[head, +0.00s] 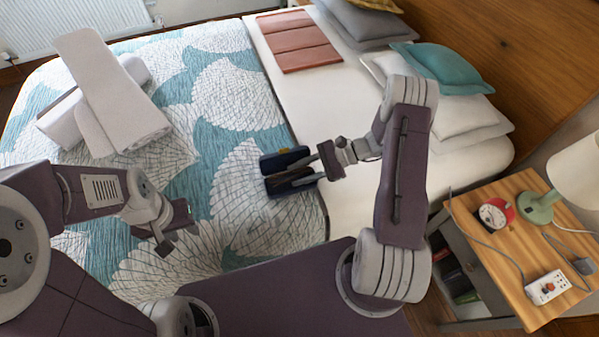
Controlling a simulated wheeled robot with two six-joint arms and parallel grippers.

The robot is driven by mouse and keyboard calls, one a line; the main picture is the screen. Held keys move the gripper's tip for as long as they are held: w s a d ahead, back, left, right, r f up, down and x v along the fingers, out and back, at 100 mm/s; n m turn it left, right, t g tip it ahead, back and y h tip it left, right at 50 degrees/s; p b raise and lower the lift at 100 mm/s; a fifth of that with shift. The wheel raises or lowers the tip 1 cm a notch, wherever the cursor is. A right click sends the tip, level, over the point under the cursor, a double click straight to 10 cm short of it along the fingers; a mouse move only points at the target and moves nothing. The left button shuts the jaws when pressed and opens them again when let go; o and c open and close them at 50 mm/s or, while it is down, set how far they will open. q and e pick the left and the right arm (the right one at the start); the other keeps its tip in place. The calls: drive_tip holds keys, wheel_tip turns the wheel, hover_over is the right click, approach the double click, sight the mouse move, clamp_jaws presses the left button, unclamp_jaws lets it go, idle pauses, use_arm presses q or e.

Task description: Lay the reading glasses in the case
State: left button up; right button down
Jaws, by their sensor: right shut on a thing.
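The dark glasses case (272,164) lies on the patterned bedspread near its edge with the white sheet, and looks open. A small yellowish patch shows at its far side. My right gripper (302,173) reaches in from the right, its fingers over the case. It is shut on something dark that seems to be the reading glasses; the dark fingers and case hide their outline. I cannot tell whether they touch the case. My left gripper (176,237) is over the bed at lower left, apart from the case; its finger gap is unclear.
Rolled and folded light-grey textiles (120,105) lie at the bed's upper left. A reddish folded panel (298,42) and several pillows (445,68) are at the headboard side. A wooden nightstand (505,262) with lamp, clock and power strip stands at right. Bedspread left of the case is clear.

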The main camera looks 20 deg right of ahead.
drive_tip(key=c, duration=0.9)
unclamp_jaws()
drive_tip(key=shift+d, duration=0.1)
drive_tip(key=v, duration=0.9)
